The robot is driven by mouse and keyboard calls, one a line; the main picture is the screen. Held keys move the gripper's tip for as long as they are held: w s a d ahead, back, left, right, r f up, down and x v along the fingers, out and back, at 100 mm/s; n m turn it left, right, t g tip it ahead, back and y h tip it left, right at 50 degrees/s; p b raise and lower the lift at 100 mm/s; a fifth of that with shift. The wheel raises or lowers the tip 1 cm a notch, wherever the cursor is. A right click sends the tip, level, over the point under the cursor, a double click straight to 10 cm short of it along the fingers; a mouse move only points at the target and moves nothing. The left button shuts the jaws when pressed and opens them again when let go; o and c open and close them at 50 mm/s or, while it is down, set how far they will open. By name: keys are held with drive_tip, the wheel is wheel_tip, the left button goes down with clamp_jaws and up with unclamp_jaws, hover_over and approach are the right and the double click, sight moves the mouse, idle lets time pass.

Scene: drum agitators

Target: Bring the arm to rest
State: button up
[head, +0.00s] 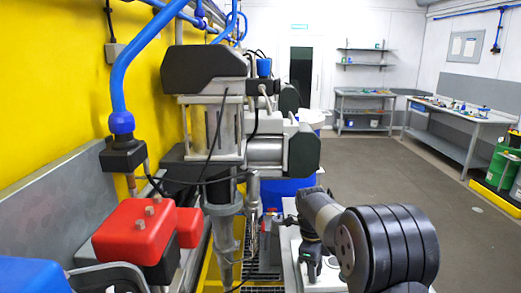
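My arm shows at the lower right of the head view, with its large dark ribbed joint nearest the camera. It is folded, and a grey-beige link runs back to the left from that joint. My gripper (312,266) is a small dark shape pointing down at the end of the arm, over a pale flat surface. Its fingertips are too small and dark to tell whether they are open or shut. I see nothing clearly held in it.
A drum agitator (212,130) with pipes and cables stands close on the left, beside a red unit (140,230) and a yellow wall. Blue drums (283,190) stand behind it. Workbenches (460,128) line the far side. The grey floor (385,185) at the middle right is clear.

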drive_tip(key=shift+s+f+m, duration=0.1)
drive_tip(key=shift+m, duration=0.2)
drive_tip(key=shift+m+p, duration=0.4)
drive_tip(key=shift+m, duration=0.7)
wheel_tip(320, 180, up, 6)
drive_tip(key=p, duration=0.3)
drive_tip(key=shift+r, duration=0.25)
wheel_tip(320, 180, down, 7)
drive_tip(key=b, duration=0.3)
drive_tip(key=shift+r, duration=0.15)
drive_tip(key=n+b, duration=0.1)
drive_tip(key=n, duration=0.3)
drive_tip(key=n+b, duration=0.1)
drive_tip(key=n, duration=0.4)
drive_tip(key=shift+d+t, duration=0.15)
drive_tip(key=shift+t, duration=0.25)
drive_tip(key=n+b, duration=0.1)
drive_tip(key=n, duration=0.3)
drive_tip(key=shift+d+n+t, duration=0.1)
drive_tip(key=shift+n+t, duration=0.2)
drive_tip(key=shift+n, duration=0.1)
drive_tip(key=shift+n+b, duration=0.55)
drive_tip(key=shift+n, duration=1.65)
